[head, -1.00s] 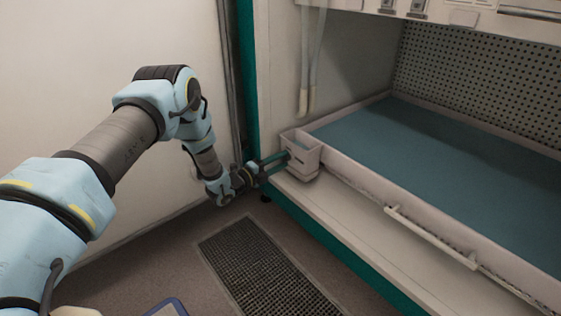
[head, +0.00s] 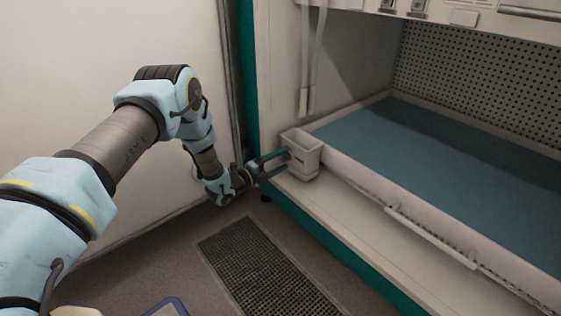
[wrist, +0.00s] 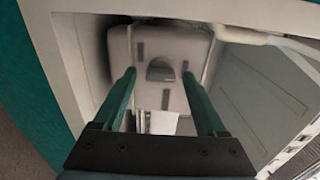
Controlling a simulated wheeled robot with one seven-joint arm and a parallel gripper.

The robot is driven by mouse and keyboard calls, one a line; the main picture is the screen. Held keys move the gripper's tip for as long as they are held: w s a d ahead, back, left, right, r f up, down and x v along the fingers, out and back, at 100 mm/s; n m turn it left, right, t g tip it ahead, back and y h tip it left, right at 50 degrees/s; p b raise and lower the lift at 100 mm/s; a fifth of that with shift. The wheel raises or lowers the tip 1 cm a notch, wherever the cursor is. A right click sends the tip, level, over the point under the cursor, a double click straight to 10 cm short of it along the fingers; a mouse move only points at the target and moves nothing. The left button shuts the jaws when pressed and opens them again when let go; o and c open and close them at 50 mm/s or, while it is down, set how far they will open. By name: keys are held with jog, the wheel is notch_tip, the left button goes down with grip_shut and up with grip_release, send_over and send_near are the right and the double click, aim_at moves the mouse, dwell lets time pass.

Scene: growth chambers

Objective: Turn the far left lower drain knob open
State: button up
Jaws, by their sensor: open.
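The drain knob (wrist: 160,70) is a small dark grey rounded piece on the face of a pale drain box (wrist: 196,48), with dark marks around it. In the head view the box (head: 308,163) stands at the near left corner of the blue-floored tray (head: 345,170). My gripper (head: 287,159) is beside the box's outer face, pointing at it. In the wrist view its two teal fingers (wrist: 160,82) are apart, one on each side of the knob, with a visible gap to it. The knob is too small to make out in the head view.
A pale shelf ledge (head: 375,225) with a teal edge runs along the front below the tray. Two hanging tubes (head: 308,60) end above the box. A white wall (head: 60,90) is close on the left. A floor grate (head: 265,265) lies below.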

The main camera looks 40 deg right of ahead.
jog(key=a+p, duration=0.3)
jog(key=a, duration=0.7)
jog(key=shift+w+a, duration=0.35)
jog(key=shift+a, duration=0.05)
